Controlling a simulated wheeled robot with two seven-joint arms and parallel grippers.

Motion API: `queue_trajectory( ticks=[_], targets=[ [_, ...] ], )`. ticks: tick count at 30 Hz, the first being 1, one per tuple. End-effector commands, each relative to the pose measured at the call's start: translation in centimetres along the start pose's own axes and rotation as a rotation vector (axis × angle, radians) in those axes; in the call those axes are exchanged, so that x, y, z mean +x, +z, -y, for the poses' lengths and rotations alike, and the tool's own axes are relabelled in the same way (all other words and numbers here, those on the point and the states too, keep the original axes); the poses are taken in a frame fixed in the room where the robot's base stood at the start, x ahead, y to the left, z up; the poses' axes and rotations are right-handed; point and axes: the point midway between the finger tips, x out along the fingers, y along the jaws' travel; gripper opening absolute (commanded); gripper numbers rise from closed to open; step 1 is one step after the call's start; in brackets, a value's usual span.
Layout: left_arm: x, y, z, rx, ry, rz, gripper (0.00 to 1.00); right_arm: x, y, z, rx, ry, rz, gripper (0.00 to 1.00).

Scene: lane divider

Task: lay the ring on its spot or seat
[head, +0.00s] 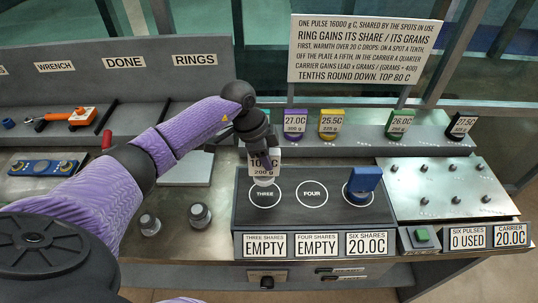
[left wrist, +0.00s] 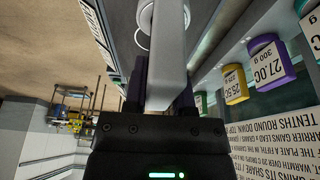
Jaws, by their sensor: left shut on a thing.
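My left gripper (head: 262,148) points down over the left part of the dark plate (head: 285,221). It is shut on a pale ring (head: 264,181) with a white tag, partly hidden by the gripper. The ring is just over the circle marked THREE (head: 265,201); I cannot tell if it touches. In the left wrist view the pale piece (left wrist: 167,60) runs between the jaws. The circle marked FOUR (head: 312,193) is bare. A blue piece (head: 367,179) sits on the right circle, above a SIX SHARES 20.0C label. My right gripper is not in view.
Purple (head: 294,117), yellow (head: 329,120), green (head: 398,121) and black (head: 461,122) tagged rings stand along the back ledge. A pegged metal plate (head: 440,188) lies right of the dark plate. Two metal knobs (head: 199,215) stand at its left. A large sign (head: 363,48) rises behind.

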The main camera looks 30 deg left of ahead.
Motion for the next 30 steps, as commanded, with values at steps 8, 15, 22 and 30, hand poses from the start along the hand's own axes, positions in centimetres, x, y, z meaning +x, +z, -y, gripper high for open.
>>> queue_trajectory(
  ticks=[8, 15, 22, 30],
  targets=[
    [2.8, 0.8, -0.1, -0.001, 0.003, -0.019, 0.00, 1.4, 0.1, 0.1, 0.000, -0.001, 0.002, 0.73],
    [5.4, 1.6, 0.0, 0.000, 0.002, -0.020, 0.00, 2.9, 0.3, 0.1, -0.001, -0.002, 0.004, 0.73],
    [5.7, 1.7, 0.0, 0.001, 0.001, -0.020, 0.00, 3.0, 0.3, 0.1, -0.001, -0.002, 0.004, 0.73],
    [5.7, 1.7, 0.0, 0.001, 0.001, -0.020, 0.00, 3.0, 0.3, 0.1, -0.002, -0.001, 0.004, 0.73]
  ],
)
